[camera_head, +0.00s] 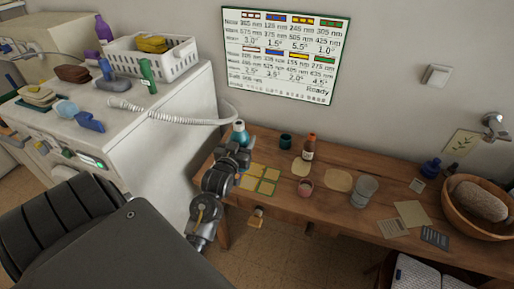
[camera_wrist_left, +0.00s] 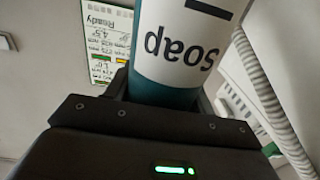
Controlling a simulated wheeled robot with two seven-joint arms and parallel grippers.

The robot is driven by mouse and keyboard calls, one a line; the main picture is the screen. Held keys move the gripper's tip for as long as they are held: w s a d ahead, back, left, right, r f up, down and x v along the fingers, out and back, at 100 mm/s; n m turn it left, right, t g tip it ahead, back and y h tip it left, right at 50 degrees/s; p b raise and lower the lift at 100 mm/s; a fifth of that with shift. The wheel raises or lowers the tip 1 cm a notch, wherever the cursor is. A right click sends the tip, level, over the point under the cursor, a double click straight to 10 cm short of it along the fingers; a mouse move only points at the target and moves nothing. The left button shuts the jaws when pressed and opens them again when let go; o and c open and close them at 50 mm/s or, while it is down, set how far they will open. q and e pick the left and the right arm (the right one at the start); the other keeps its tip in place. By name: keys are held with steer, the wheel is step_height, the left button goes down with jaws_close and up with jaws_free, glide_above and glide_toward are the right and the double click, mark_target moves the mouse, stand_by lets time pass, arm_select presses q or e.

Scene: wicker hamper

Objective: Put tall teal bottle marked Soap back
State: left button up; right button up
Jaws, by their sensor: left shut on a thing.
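The tall teal bottle (camera_head: 240,134) shows only its upper part in the head view, above my left gripper (camera_head: 236,153), at the left end of the wooden bench (camera_head: 286,208). In the left wrist view the bottle (camera_wrist_left: 182,48) fills the top middle, with a white label reading "Soap", inverted in that picture. My left gripper is shut on the bottle. The gripper and arm hide its lower part, so I cannot tell whether its base touches the bench. My right gripper is in neither view.
Square yellow mats (camera_head: 266,187) and a bare round mat (camera_head: 338,180) lie there. A white hose (camera_head: 180,120) hangs nearby.

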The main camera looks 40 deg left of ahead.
arm_select(q)
steer(key=w+f+p, duration=0.1)
steer(key=w+f, duration=0.8)
steer(key=f, duration=0.1)
steer(key=shift+w+a+f+p, duration=0.2)
steer(key=shift+a+p, duration=0.15)
steer(key=shift+a, duration=0.1)
steer(key=shift+f, duration=0.15)
steer(key=o, duration=1.2)
steer(key=shift+f, duration=0.15)
